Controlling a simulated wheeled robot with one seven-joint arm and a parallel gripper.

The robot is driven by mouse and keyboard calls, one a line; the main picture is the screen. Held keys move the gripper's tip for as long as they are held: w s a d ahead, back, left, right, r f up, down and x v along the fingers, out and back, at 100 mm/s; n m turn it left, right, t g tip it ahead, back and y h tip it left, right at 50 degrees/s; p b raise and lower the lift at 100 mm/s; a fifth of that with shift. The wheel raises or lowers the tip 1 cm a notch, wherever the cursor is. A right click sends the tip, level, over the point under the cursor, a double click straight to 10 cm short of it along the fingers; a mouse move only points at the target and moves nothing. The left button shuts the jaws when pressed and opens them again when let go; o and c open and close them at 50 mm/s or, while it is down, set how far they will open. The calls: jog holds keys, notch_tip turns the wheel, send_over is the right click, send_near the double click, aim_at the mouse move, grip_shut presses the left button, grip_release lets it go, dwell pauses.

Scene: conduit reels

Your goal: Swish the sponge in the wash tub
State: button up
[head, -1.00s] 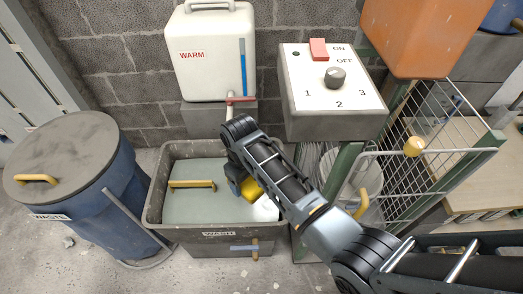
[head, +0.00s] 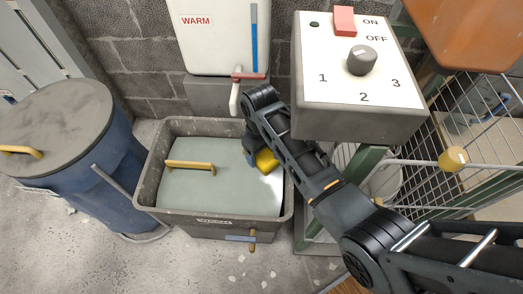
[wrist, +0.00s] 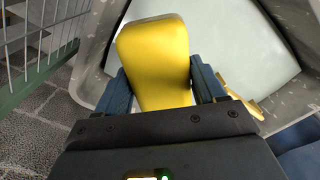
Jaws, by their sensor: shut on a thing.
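The wash tub (head: 152,172) is a grey bin labelled WASH on the floor by the wall. A pale grey-green panel with a yellow handle (head: 191,166) lies within its rim, and what is under it is hidden. My gripper (head: 258,161) is over the tub's right side, shut on a yellow rounded block, taken as the sponge (head: 267,160). In the wrist view the sponge (wrist: 156,50) sits between both fingers (wrist: 162,88). A whitish patch shows beside it; I cannot tell whether it belongs to the sponge or whether the sponge touches the panel.
A white WARM tank (head: 215,38) with a tap (head: 236,97) hangs behind the tub. A control box (head: 360,75) with knob and switch stands right of it. A blue waste bin (head: 120,165) is left, a wire cage (head: 455,190) right.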

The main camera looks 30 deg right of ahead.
notch_tip(320, 180, down, 16)
jog(key=b, duration=0.9)
jog(key=shift+b, duration=0.4)
